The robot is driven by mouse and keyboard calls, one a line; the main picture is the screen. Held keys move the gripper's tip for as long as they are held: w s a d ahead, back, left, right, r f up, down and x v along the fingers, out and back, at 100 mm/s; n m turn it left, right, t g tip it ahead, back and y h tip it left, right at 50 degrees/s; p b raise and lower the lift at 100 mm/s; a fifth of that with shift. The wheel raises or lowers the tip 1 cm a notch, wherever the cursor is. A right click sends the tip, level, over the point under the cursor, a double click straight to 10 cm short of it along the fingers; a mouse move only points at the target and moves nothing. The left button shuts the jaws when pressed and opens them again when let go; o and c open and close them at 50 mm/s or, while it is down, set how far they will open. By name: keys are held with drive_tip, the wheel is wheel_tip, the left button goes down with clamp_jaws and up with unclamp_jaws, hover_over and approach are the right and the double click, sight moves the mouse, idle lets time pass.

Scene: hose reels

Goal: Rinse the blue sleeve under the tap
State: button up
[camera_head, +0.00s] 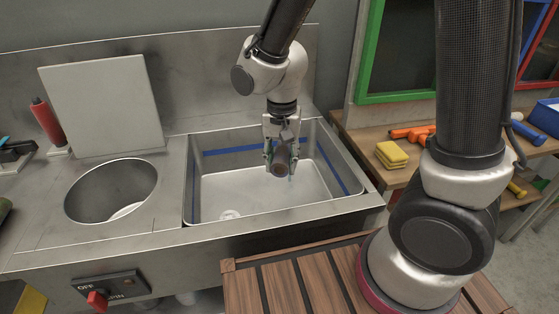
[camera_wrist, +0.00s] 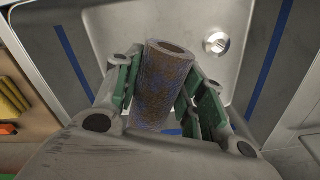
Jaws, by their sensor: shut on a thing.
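My gripper (camera_head: 281,150) hangs over the right-hand sink basin (camera_head: 222,190). It is shut on the blue sleeve (camera_head: 281,166), a hollow cylinder. In the wrist view the sleeve (camera_wrist: 163,88) sits between the green finger pads, its open end facing away from the wrist. Brown grime covers much of its surface, with blue showing through in patches. The sleeve is above the basin floor and apart from the walls. A blue line runs along the basin walls. I cannot make out a tap in either view; the arm hides part of the back.
A drain (camera_wrist: 216,43) lies in the basin floor. Left of the basin are a round tub (camera_head: 110,190), a raised lid (camera_head: 103,105) and a red-handled switch (camera_head: 97,299). Yellow sponges (camera_head: 391,154) lie on the right-hand bench. A slatted wooden surface (camera_head: 290,288) is in front.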

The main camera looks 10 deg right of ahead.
drive_tip(key=w+d+f, duration=0.1)
drive_tip(key=w, duration=0.2)
drive_tip(key=w+d+f, duration=0.1)
drive_tip(key=w+d, duration=0.1)
drive_tip(key=w, duration=0.2)
drive_tip(key=w+d+f, duration=0.1)
drive_tip(key=w, duration=0.2)
drive_tip(key=shift+w+d+f, duration=0.25)
drive_tip(key=shift+w, duration=0.1)
idle(0.4)
drive_tip(key=shift+a, duration=0.4)
drive_tip(key=shift+d, duration=0.2)
drive_tip(key=shift+d, duration=0.2)
idle(0.4)
drive_tip(key=shift+a, duration=0.4)
drive_tip(key=shift+d, duration=0.15)
